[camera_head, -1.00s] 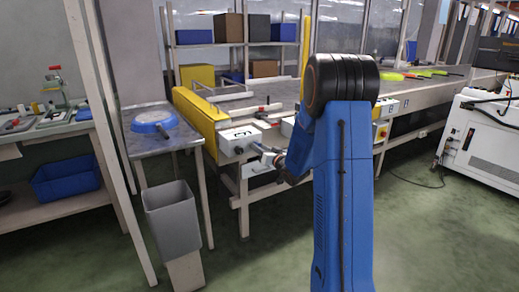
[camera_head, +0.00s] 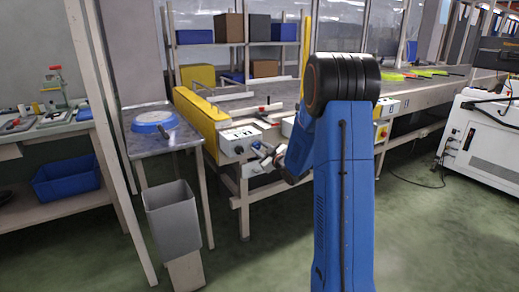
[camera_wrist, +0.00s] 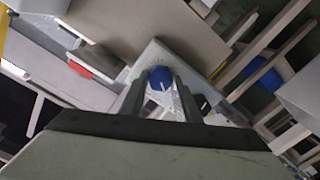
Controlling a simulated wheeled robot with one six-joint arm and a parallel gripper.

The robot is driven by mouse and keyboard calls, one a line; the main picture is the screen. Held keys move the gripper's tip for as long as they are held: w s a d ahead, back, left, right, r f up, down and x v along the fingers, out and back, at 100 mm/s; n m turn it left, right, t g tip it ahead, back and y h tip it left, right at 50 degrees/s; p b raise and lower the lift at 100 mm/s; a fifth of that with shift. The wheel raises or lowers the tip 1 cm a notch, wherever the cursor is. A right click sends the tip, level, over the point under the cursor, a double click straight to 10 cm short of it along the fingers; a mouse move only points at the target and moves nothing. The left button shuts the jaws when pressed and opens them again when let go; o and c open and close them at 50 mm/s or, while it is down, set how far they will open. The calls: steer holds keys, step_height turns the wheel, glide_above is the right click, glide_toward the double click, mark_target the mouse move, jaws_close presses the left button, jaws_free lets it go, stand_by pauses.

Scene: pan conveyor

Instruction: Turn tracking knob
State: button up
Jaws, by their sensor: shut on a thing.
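A round blue knob (camera_wrist: 160,78) with a white line on it shows in the wrist view, on a pale control box (camera_wrist: 150,60). My gripper (camera_wrist: 160,85) is shut on the knob, one finger on either side. In the head view the white control box (camera_head: 240,141) sits at the near left end of the conveyor, and my gripper (camera_head: 259,150) reaches its right side. The knob is not clear in the head view; my blue arm hides part of the conveyor there.
The conveyor (camera_head: 430,88) runs back to the right, with a yellow side panel (camera_head: 196,118) at its left end. A small table with a blue pan (camera_head: 152,121) and a grey bin (camera_head: 173,217) stand left. A white machine (camera_head: 480,138) stands right. Green floor is open in front.

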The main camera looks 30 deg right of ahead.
steer(key=shift+n, duration=0.4)
steer(key=o, duration=1)
steer(key=shift+o, duration=0.2)
steer(key=shift+s, duration=0.1)
steer(key=s, duration=1.7)
steer(key=shift+s+d+r, duration=0.15)
steer(key=shift+d, duration=0.3)
